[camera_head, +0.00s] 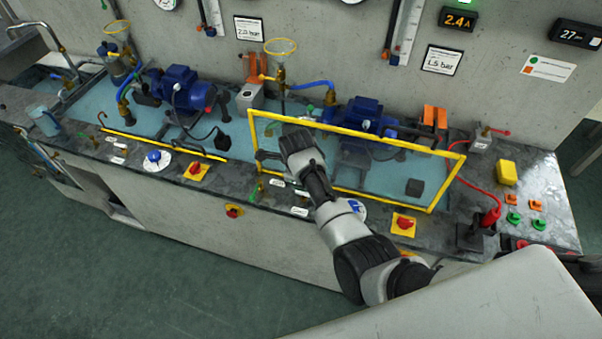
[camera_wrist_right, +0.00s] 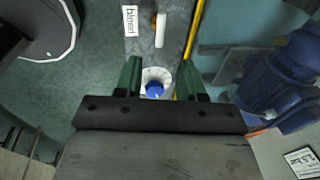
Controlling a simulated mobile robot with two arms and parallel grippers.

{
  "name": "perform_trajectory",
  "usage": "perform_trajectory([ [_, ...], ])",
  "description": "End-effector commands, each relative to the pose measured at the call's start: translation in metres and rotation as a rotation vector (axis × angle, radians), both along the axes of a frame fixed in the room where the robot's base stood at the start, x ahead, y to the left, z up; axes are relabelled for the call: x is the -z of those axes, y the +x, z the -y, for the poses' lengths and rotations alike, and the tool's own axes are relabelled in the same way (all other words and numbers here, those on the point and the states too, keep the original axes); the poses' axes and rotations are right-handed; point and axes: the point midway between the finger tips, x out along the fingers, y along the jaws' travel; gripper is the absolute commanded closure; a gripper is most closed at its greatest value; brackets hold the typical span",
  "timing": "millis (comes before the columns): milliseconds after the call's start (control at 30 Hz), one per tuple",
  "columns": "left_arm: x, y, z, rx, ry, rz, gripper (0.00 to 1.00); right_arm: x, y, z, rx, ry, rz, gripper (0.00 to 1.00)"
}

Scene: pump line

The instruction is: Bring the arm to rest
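My right arm (camera_head: 345,235) comes in from the lower right in the head view and reaches over the bench, in front of the yellow frame. Its right gripper (camera_wrist_right: 160,70) shows in the wrist view with two green fingers apart and nothing between them. A blue knob (camera_wrist_right: 154,90) on a white dial appears between the fingers in that picture, beyond them. The fingers are hard to make out in the head view. My left gripper is in neither view.
The yellow frame (camera_head: 340,130) stands around the right pump (camera_head: 360,118), close to the arm. The left pump (camera_head: 185,90) stands behind a low yellow rail (camera_head: 165,146). Red switches (camera_head: 404,223) line the bench front. The floor (camera_head: 150,270) in front is clear.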

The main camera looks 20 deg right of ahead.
Motion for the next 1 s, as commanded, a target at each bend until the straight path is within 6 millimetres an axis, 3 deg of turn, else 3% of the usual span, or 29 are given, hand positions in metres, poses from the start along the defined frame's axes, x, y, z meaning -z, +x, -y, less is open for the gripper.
perform_trajectory([
  [200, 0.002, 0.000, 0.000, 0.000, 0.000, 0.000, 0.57, -0.017, -0.003, -0.002, 0.002, 0.001, 0.002, 0.61],
  [767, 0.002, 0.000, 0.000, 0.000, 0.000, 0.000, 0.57, -0.018, -0.003, -0.002, -0.001, 0.000, 0.000, 0.61],
  [867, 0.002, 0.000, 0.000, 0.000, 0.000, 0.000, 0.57, -0.014, -0.011, 0.003, -0.043, -0.008, -0.003, 0.61],
  [1000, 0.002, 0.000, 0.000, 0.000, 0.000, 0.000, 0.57, -0.002, -0.044, 0.019, -0.258, -0.043, -0.015, 0.61],
])
